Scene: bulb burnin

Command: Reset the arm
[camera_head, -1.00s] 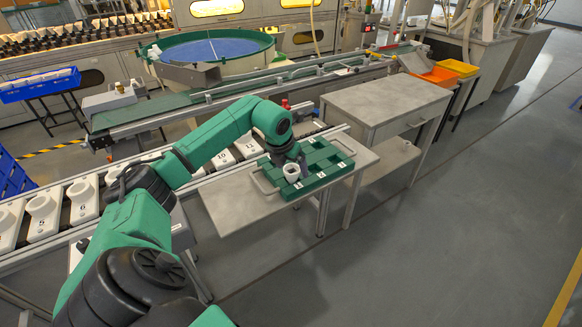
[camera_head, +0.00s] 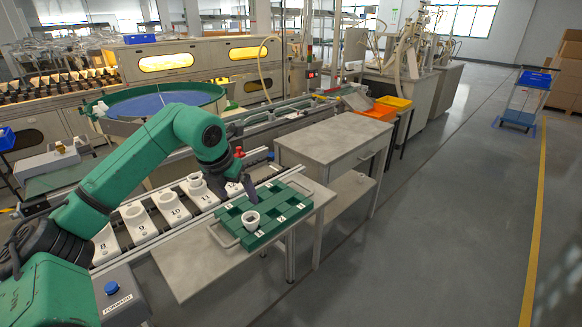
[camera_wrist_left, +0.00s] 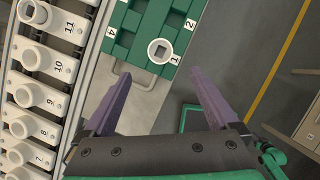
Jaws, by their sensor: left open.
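A white cup-like piece (camera_head: 251,220) stands upright in the tray near label 1. It also shows in the left wrist view (camera_wrist_left: 160,51), ahead of the fingers and clear of them. My right gripper is not in view.
The tray lies on a grey table (camera_head: 190,268) beside a conveyor with numbered white holders (camera_head: 137,223). A grey cabinet (camera_head: 335,138) stands behind the tray. The floor (camera_head: 430,230) to the right is clear.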

